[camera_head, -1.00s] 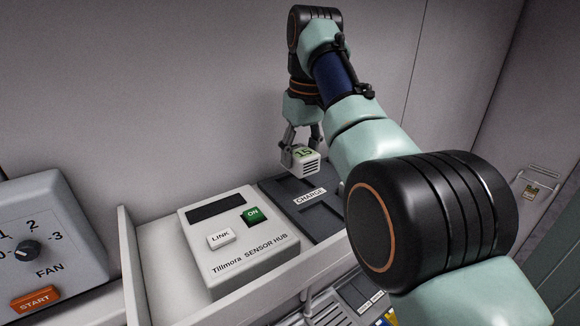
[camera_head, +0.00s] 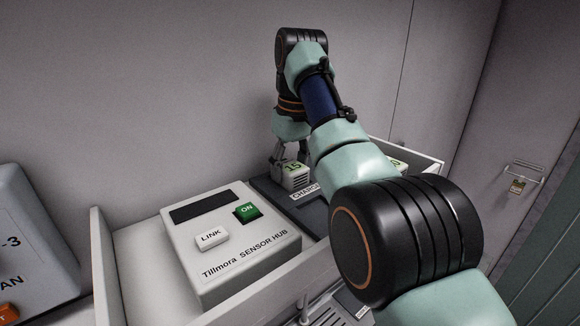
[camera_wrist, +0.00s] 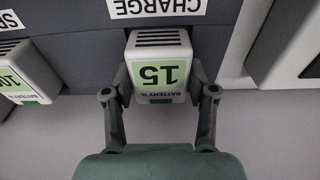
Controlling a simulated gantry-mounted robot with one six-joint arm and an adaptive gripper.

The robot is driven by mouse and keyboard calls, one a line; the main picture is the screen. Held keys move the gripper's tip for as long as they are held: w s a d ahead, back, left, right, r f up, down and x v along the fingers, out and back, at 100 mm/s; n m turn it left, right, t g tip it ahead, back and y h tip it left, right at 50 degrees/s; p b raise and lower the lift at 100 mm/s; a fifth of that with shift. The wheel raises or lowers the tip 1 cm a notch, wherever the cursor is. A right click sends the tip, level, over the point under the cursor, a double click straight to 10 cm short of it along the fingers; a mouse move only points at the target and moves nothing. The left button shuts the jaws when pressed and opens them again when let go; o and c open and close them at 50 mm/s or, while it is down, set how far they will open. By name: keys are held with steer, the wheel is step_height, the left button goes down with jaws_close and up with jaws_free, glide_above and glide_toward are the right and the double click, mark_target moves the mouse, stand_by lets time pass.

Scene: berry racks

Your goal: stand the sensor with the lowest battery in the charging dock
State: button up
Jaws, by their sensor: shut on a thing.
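My gripper (camera_wrist: 163,95) is shut on a small white sensor (camera_wrist: 160,62) with a green label reading 15, one finger on each side. In the head view this sensor (camera_head: 292,176) is upright, low at the dark charging dock (camera_head: 262,188), behind the CHARGE label (camera_head: 305,190). I cannot tell whether its base touches the dock's floor. Another white sensor (camera_wrist: 28,72) stands to the left in the wrist view; its number is partly cut off. In the head view, a sensor (camera_head: 397,163) shows right of my arm, mostly hidden.
The Tillmora sensor hub (camera_head: 225,240), with a LINK button (camera_head: 211,237) and a green ON button (camera_head: 246,211), stands left of the dock. Its display is dark. A white tray wall (camera_head: 105,262) borders it. A fan control box (camera_head: 30,240) is at far left.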

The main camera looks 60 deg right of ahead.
mark_target(292, 167)
steer(key=o, duration=1.2)
steer(key=shift+f, duration=0.1)
steer(key=r+p, duration=0.4)
steer(key=r, duration=0.1)
steer(key=r+p, duration=0.2)
steer(key=r, duration=0.1)
steer(key=shift+s+a, duration=0.2)
steer(key=shift+s, duration=0.2)
steer(key=shift+f, duration=0.1)
